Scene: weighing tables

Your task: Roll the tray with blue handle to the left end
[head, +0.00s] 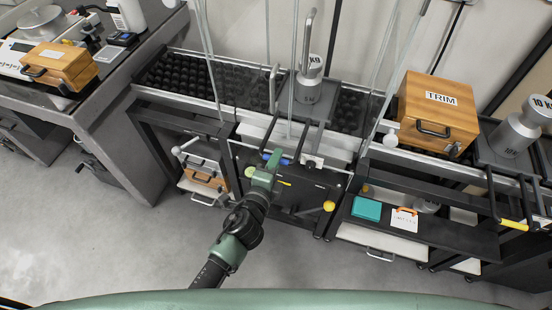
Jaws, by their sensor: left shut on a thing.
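The tray (323,112) with the blue handle (266,156) sits on the black roller bed in the middle of the head view. A grey cylindrical weight marked KG (308,88) stands on it. Two dark bars slope from the tray towards me, down to the blue handle. My left gripper (270,162) is shut on this handle and hides part of it. The roller bed's left end (150,75) is near the grey bench. My right gripper is not in view.
The bed left of the tray shows bare rollers (190,78). Glass panels and thin posts stand around the middle. On the right are a wooden TRIM box (436,112) and a 10 KG weight (518,128) on another tray with a yellow handle (514,224). Grey floor (110,235) is clear.

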